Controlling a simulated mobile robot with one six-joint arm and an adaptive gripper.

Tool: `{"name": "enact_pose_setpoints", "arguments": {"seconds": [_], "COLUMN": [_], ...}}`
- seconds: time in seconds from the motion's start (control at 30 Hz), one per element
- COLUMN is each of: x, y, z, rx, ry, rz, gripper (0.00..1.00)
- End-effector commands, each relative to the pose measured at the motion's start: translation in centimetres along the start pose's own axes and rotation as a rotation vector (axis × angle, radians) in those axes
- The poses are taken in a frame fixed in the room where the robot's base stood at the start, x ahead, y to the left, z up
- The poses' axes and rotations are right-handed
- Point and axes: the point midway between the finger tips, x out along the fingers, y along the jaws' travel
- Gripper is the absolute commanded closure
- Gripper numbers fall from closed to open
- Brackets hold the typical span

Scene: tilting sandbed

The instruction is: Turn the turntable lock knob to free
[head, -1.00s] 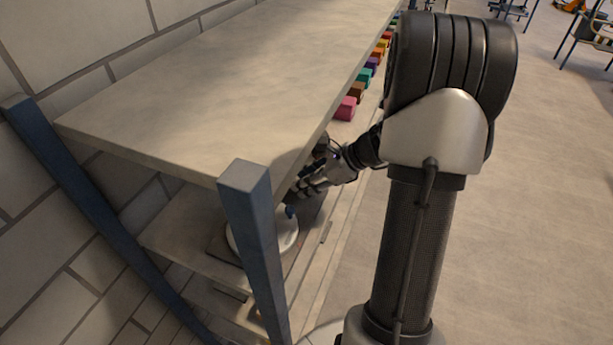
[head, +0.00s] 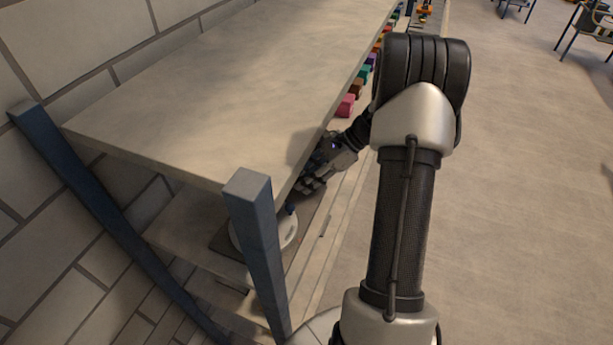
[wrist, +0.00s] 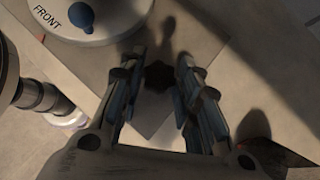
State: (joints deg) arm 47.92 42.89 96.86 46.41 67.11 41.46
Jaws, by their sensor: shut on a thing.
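The turntable is a white round disc (wrist: 98,32) marked FRONT, with a blue peg (wrist: 81,16) on it, at the top left of the wrist view. In the head view the disc (head: 289,234) shows partly behind the rack's post. A dark lobed knob (wrist: 158,77), which looks like the lock knob, stands on the plate in front of the disc. My gripper (wrist: 160,67) is around this knob, a finger on each side, shut on it. In the head view my gripper (head: 306,187) is under the upper shelf's edge, and the knob is hidden there.
The upper shelf (head: 210,90) overhangs the turntable, and a blue post (head: 257,240) stands in front of it. Several coloured blocks (head: 346,105) line the lower level farther back.

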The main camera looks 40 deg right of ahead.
Motion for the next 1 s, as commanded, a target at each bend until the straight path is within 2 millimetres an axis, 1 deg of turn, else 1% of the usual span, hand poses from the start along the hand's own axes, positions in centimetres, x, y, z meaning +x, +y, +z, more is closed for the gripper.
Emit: {"name": "enact_pose_setpoints", "arguments": {"seconds": [0.23,0.27,0.5,0.83,0.93,1.0], "x": [0.0,0.0,0.0,-0.1,-0.9,-1.9], "y": [0.0,0.0,0.0,0.0,-0.1,-0.1], "z": [0.0,0.0,0.0,0.0,0.0,0.0], "rx": [0.000,0.000,0.000,0.001,0.000,-0.001], "ry": [-0.001,-0.001,-0.001,0.000,0.000,0.001], "rz": [0.000,0.000,-0.001,-0.002,-0.004,-0.006], "gripper": [0.93,0.67,0.51,0.51,0.51,0.51]}}
